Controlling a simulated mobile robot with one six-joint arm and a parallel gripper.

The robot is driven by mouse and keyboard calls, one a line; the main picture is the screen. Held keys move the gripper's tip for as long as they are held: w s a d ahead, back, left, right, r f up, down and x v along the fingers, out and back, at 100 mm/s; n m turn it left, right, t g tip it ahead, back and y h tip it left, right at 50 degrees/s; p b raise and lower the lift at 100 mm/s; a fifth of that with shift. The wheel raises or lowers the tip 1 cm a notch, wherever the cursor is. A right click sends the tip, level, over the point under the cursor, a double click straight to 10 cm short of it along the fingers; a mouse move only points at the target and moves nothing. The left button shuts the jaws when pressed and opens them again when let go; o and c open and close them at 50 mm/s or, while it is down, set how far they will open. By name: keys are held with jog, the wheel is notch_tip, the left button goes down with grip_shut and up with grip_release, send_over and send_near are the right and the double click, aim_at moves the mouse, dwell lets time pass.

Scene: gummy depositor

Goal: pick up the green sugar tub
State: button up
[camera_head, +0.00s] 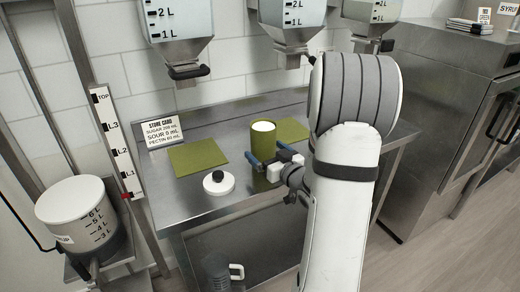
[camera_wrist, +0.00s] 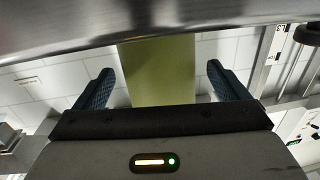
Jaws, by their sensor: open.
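The green sugar tub (camera_head: 263,142) stands upright and open on the steel counter, with white contents at its top. My gripper (camera_head: 270,156) is at the front of the tub, its blue fingers open to either side of the tub's lower part. In the wrist view the green tub (camera_wrist: 158,70) is between the fingers of my gripper (camera_wrist: 160,88), with a gap on both sides. I cannot tell how far the fingers reach along the tub.
Green mats lie at left (camera_head: 198,157) and right (camera_head: 291,130). A store card (camera_head: 161,131) stands behind. Dispensers (camera_head: 179,25) hang above. A white bucket (camera_head: 80,215) is far left.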

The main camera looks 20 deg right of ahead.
jog(key=shift+w+a, duration=0.15)
jog(key=shift+w, duration=0.85)
jog(key=shift+r, duration=0.1)
jog(key=c, duration=1.4)
jog(key=shift+c, duration=0.2)
notch_tip(320, 180, up, 10)
jog(key=p, duration=0.1)
